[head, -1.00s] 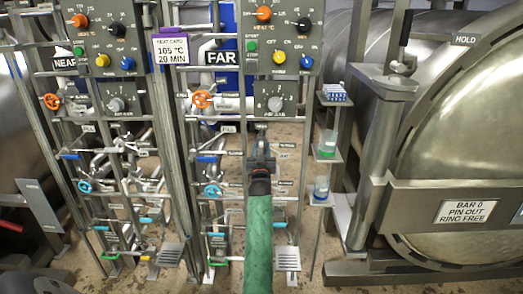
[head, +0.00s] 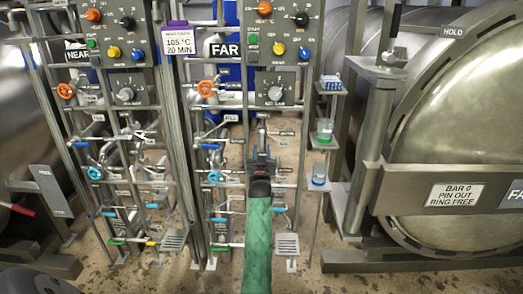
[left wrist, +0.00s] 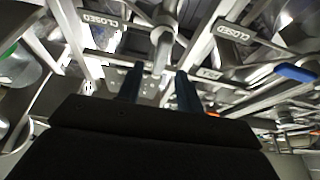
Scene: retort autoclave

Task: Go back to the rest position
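My left gripper (head: 262,152) is in front of the lower pipework of the far panel, at the end of my green-sleeved arm. In the left wrist view its two dark fingers (left wrist: 158,90) stand apart with nothing held between them. A grey upright post and a perforated plate show beyond the fingertips, and I cannot tell how close they are. My right gripper is in neither view.
The far panel (head: 283,50) and near panel (head: 122,55) carry knobs, valves and pipes. A narrow rack with small cups (head: 325,128) stands to the right. The large retort door (head: 470,110) fills the right side. Speckled floor shows below.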

